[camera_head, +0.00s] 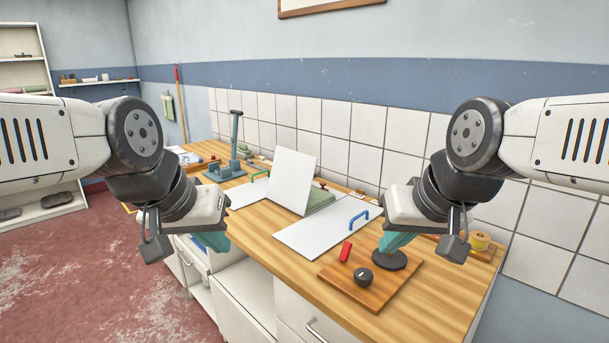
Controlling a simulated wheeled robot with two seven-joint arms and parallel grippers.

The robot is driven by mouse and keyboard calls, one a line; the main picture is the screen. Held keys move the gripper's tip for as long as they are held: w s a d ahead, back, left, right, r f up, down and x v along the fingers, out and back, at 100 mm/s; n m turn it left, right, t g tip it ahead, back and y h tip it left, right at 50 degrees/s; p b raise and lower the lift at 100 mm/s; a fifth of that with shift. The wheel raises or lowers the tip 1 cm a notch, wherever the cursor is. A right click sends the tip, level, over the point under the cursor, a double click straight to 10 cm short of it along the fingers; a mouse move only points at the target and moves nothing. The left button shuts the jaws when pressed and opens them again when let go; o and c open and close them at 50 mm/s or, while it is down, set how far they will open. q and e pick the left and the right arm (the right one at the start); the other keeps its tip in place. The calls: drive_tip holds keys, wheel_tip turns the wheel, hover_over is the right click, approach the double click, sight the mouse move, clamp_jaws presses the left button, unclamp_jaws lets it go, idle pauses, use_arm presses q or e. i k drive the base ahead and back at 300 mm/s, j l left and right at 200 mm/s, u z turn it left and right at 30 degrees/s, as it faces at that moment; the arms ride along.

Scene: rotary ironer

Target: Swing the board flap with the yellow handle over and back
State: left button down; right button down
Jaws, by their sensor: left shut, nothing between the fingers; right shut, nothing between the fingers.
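A white board flap (292,178) stands tilted up near the middle of the wooden worktop. No yellow handle shows clearly on it. A flat white board (315,235) with a blue handle (358,219) lies to its right. Another flat white board (247,192) with a green handle (260,174) lies to its left. My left gripper (214,241) is shut and empty near the worktop's front edge, left of the boards. My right gripper (394,243) is shut and empty, to the right of the blue-handled board and above a wooden panel.
The wooden panel (340,268) carries a red lever (346,251), a black knob (363,277) and a dark disc (389,262). A yellow spool (479,240) stands at the right. A grey fixture with a post (235,140) stands at the back left. A tiled wall borders the worktop.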

sight(291, 183)
drive_tip(key=i+j, duration=0.85)
drive_tip(key=j, duration=0.25)
drive_tip(key=z, duration=0.4)
drive_tip(key=i+j+z, duration=0.1)
drive_tip(key=z, duration=0.3)
drive_tip(key=j+z, duration=0.2)
drive_tip(key=z, duration=0.2)
drive_tip(key=j+z, duration=0.15)
drive_tip(key=z, duration=0.25)
drive_tip(key=i, duration=0.05)
